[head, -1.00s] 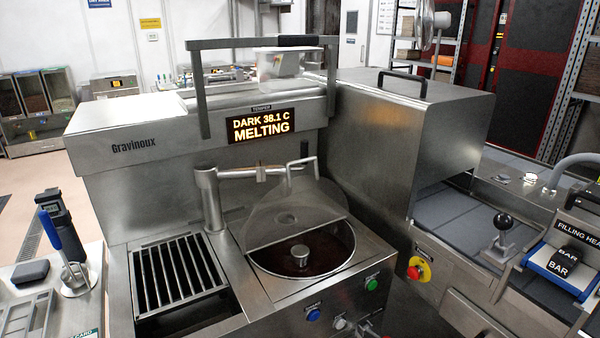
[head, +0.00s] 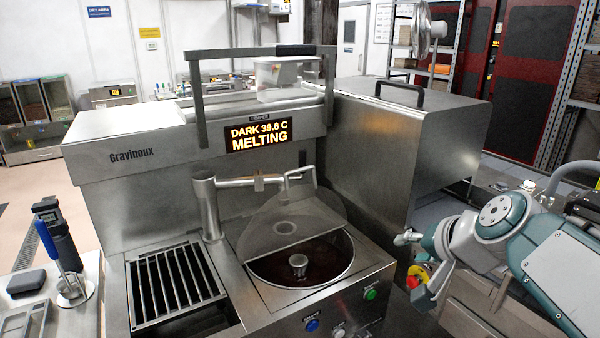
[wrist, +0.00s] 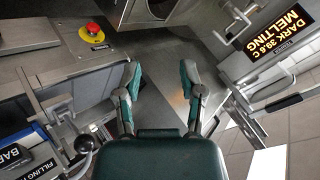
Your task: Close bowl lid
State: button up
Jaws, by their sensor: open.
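The bowl (head: 312,267) is sunk in the steel top of the melting machine, with dark contents and a round metal hub in its middle. The see-through lid (head: 290,222) stands tilted up over the bowl's back part, leaving the front of the bowl uncovered. A bent handle (head: 300,172) shows at the lid's top, beside a horizontal bar from a steel post. My gripper (head: 412,268) is to the right of the bowl, apart from the lid. In the wrist view my gripper (wrist: 158,70) has its two fingers spread with nothing between them.
A red emergency stop (head: 416,278) on a yellow plate is right beside my gripper; it also shows in the wrist view (wrist: 93,28). A steel hood (head: 400,140) stands behind. A grate (head: 178,285) lies left of the bowl. The display (head: 260,132) reads DARK 39.6 C MELTING.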

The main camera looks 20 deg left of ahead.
jog(key=w+a+r+m+t+y, duration=0.1)
jog(key=w+a+r+m+y, duration=0.15)
jog(key=w+a, duration=0.95)
jog(key=m+y, duration=0.3)
send_near(300, 171)
jog(key=shift+t, duration=0.5)
jog(key=x, duration=1)
jog(key=shift+w+a+f, duration=0.15)
jog(key=shift+a+f, duration=0.1)
jog(key=shift+f, duration=0.2)
grip_shut()
